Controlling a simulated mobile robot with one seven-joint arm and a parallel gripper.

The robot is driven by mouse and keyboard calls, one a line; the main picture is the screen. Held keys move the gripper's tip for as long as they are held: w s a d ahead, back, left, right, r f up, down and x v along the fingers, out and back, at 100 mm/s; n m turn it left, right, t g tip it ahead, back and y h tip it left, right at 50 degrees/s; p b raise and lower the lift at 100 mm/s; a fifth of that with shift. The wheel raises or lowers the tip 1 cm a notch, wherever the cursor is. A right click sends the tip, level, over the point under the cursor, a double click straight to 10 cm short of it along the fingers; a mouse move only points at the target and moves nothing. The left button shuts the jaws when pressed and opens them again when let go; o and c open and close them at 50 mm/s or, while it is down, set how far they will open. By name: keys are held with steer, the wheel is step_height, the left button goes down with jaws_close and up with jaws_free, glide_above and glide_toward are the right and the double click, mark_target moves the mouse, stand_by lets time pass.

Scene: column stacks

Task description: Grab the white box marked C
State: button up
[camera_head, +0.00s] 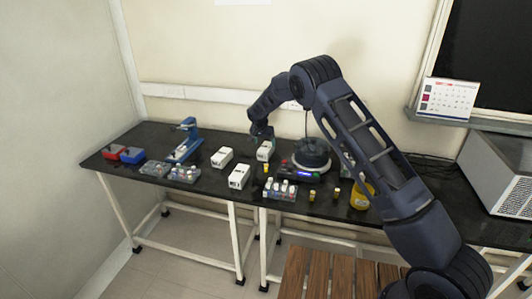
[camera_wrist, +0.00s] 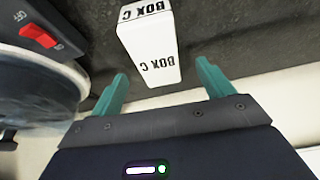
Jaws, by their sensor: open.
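The white box marked C (camera_wrist: 148,45) shows in the wrist view with its lettering upside down. It lies just beyond and between the fingertips of my gripper (camera_wrist: 162,72), a little left of their middle. The green fingers are spread apart with nothing between them. In the head view, a white box (camera_head: 265,151) stands on the black table right below my gripper (camera_head: 262,133); its lettering is too small to read there. I cannot tell the exact height gap.
Two other white boxes (camera_head: 222,157) (camera_head: 239,176) stand to the left. A round dark device (camera_head: 311,155) with a red switch (camera_wrist: 40,35) is close beside the box. Vial racks (camera_head: 279,191) and a yellow container (camera_head: 361,196) are nearer the front edge.

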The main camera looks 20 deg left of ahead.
mark_target(266, 147)
steer(key=shift+x, duration=2.7)
steer(key=shift+s+d+f, duration=0.15)
steer(key=shift+s+f, duration=0.05)
steer(key=shift+f, duration=0.1)
steer(key=c, duration=1.2)
